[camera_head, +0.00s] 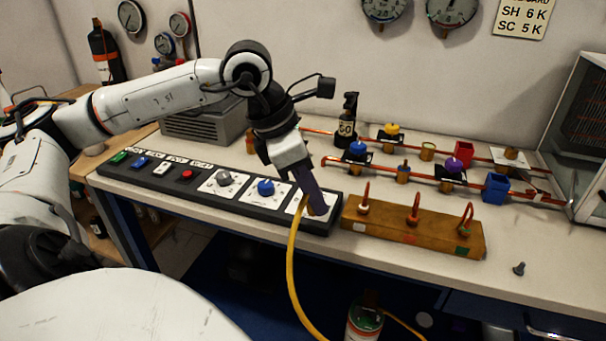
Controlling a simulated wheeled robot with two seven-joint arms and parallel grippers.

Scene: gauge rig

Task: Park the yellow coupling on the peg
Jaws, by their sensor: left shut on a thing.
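My left gripper (317,207) is shut at the right end of the black control panel, its fingers pointing down. A yellow hose (292,262) comes out at the fingers and hangs down over the bench's front edge. The coupling at the hose's end is mostly hidden by the fingers. A wooden block (385,226) stands just right of the gripper, with three upright reddish pegs or hooks: a left one (365,193), a middle one (414,207) and a right one (466,214). The gripper is apart from the left one. My right gripper is out of view.
The black control panel (160,183) with buttons and knobs lies left of the block. A small dark bolt (519,268) lies right of the block on clear bench top.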

